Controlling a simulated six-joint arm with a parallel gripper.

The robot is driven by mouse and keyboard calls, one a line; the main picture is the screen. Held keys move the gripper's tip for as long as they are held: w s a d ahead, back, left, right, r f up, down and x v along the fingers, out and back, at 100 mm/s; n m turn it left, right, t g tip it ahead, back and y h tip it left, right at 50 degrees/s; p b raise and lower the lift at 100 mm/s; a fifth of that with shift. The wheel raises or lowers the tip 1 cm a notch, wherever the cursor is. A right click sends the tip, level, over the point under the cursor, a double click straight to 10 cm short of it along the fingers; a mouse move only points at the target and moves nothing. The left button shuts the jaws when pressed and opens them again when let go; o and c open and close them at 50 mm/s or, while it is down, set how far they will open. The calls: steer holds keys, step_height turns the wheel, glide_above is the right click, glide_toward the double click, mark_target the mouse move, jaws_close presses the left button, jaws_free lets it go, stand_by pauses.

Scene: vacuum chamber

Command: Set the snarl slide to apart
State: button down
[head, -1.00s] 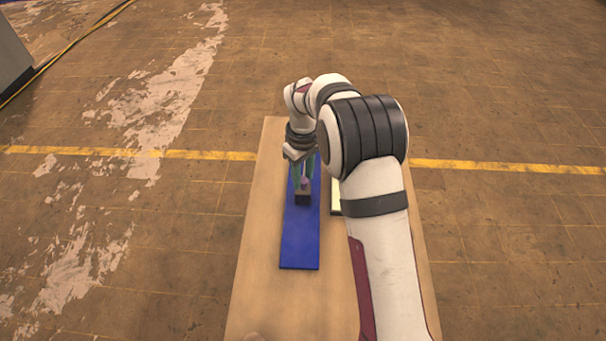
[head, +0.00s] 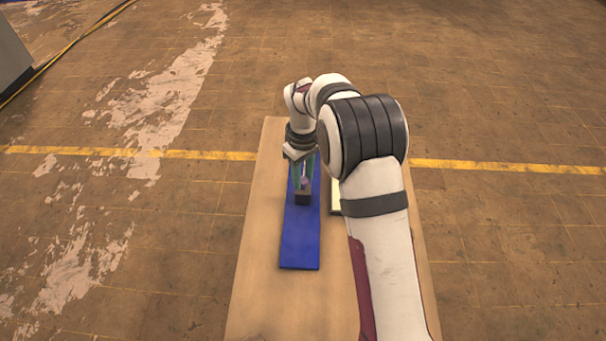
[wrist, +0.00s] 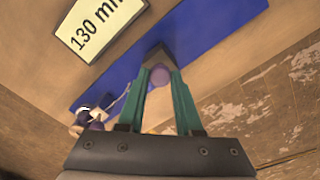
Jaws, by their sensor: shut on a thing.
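A long blue strip (head: 299,245) lies on the wooden board and carries a small dark block (head: 302,199) with a purple knob (head: 304,182); I take this to be the slide. My gripper (head: 303,184) reaches down to it with green fingers. In the wrist view the fingers (wrist: 159,82) are shut on the purple knob (wrist: 160,75), with the dark block (wrist: 158,57) just beyond it. The far part of the strip is hidden behind my gripper in the head view. No "apart" mark is readable.
A pale plate reading "130 mm" (wrist: 98,27) lies beside the strip, mostly hidden by my arm in the head view. A purple item with a pale strand (wrist: 97,118) shows at lower left there, unclear. The wooden board (head: 258,290) is bare left of the strip.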

steer(key=s, duration=1)
steer(key=shift+s, duration=0.3)
steer(key=c, duration=0.6)
jaws_free()
step_height(320, 180, up, 16)
steer(key=shift+f, duration=0.1)
